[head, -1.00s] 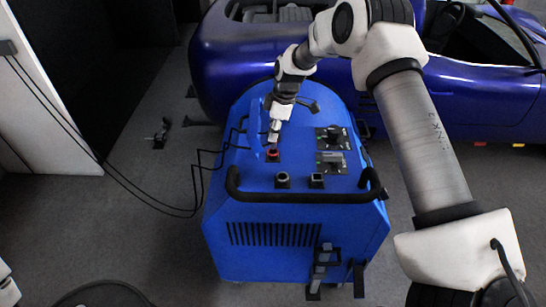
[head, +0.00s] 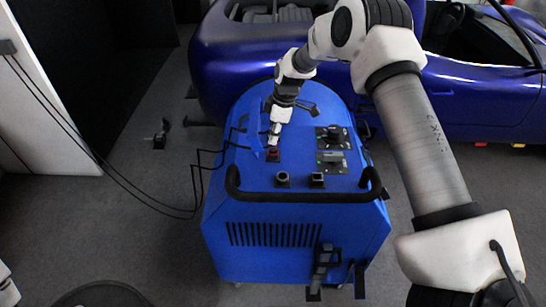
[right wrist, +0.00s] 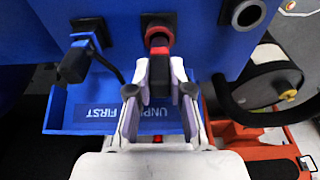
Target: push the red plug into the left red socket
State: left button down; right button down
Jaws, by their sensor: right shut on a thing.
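My right gripper (right wrist: 158,98) is shut on the black body of the red plug (right wrist: 159,76) in the right wrist view. The plug points at the left red socket (right wrist: 158,22), a red ring on a black square plate. The plug's front meets the red ring; how deep it sits I cannot tell. In the head view my right gripper (head: 274,138) is just above the red socket (head: 273,155) on the blue machine's top, and its fingers partly hide the plug. My left gripper is not in view.
The blue machine (head: 270,200) has a black handlebar (head: 300,196) along its near edge. Two more sockets (head: 283,179) sit near the bar. A black plug with a cable (right wrist: 75,62) is left of the gripper, above a blue labelled tray (right wrist: 60,112). A blue car (head: 225,60) stands behind.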

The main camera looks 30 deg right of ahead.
jog(key=shift+f+b, duration=0.65)
jog(key=shift+f, duration=0.45)
jog(key=c, duration=1)
grip_release()
jog(key=r, duration=0.4)
jog(key=d+r, duration=0.1)
jog(key=r, duration=0.3)
jog(key=s+d+r, duration=0.1)
jog(key=r, duration=0.2)
jog(key=shift+s+r, duration=0.1)
jog(key=shift+r, duration=0.3)
